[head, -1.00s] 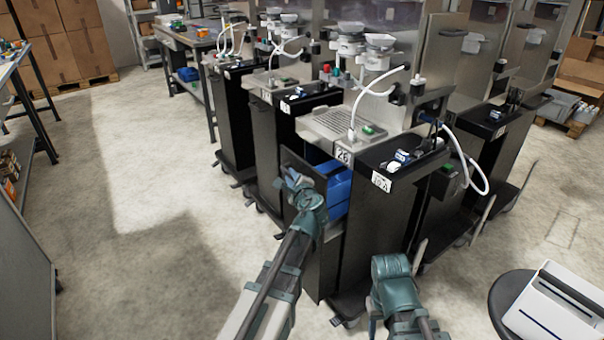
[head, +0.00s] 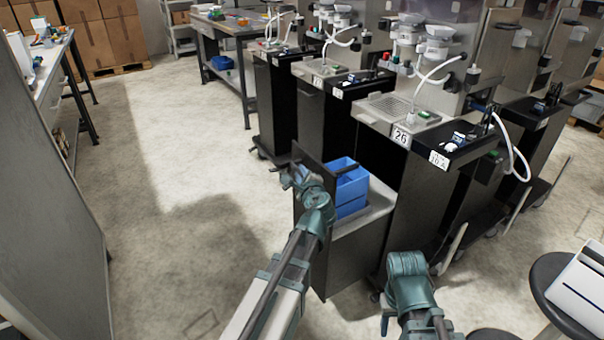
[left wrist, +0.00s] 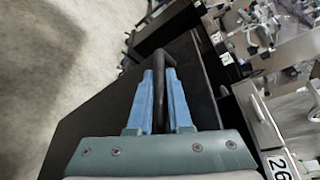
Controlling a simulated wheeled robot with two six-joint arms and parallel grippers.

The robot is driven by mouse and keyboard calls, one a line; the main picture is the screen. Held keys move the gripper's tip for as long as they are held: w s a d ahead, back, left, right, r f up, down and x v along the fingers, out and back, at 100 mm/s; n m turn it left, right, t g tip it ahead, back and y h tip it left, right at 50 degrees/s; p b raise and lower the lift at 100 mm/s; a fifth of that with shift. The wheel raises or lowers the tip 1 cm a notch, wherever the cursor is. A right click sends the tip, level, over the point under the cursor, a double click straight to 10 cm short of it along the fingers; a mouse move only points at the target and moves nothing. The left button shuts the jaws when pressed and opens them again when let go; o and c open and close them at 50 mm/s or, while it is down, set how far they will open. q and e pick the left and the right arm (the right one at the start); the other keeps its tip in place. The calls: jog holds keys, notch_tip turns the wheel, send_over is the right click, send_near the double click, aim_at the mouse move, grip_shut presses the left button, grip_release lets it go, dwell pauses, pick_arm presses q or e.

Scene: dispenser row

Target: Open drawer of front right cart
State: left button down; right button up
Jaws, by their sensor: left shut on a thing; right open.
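The front right cart (head: 412,195) is black with a steel top and carries a plate marked 26. Its drawer (head: 345,245) stands pulled well out toward the left, with a dark front panel and a blue bin (head: 349,186) inside. My left gripper (head: 294,176) is at the drawer front. In the left wrist view its two blue fingers (left wrist: 160,100) are shut on the dark bar handle (left wrist: 161,66).
More carts (head: 325,110) stand in a row behind. A workbench (head: 225,40) is at the back and a grey panel (head: 60,200) at the left. A round black stool (head: 550,285) is at the lower right. The floor left of the drawer is clear.

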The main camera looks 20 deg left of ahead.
pick_arm(q)
jog(key=shift+s, duration=0.1)
pick_arm(e)
jog(key=shift+s, duration=0.1)
pick_arm(q)
jog(key=c, duration=0.8)
grip_release()
jog(key=shift+c, duration=0.2)
